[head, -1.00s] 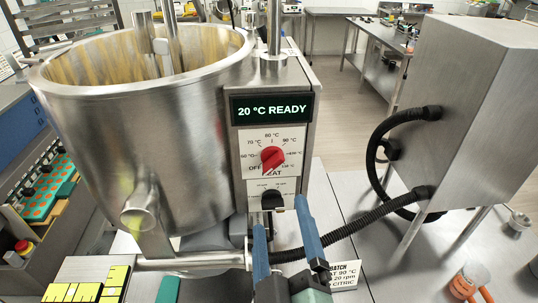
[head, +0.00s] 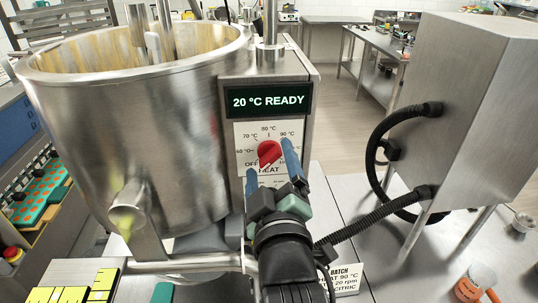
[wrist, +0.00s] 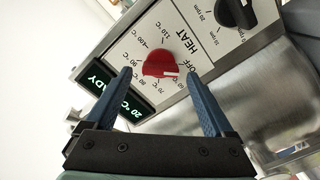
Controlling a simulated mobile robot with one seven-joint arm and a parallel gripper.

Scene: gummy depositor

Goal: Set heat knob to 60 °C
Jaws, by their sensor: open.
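The red heat knob (head: 268,154) sits on the white dial panel (head: 243,133) below a display (head: 269,101) that reads 20 °C READY. I cannot tell the exact distance to the panel. In the head view my fingers hide part of the dial scale.
A black rpm knob (wrist: 236,12) is beside the heat dial. The steel kettle (head: 150,125) stands at the left. A steel cabinet (head: 465,110) with black hoses (head: 375,226) stands at the right. A batch card (head: 345,279) lies below.

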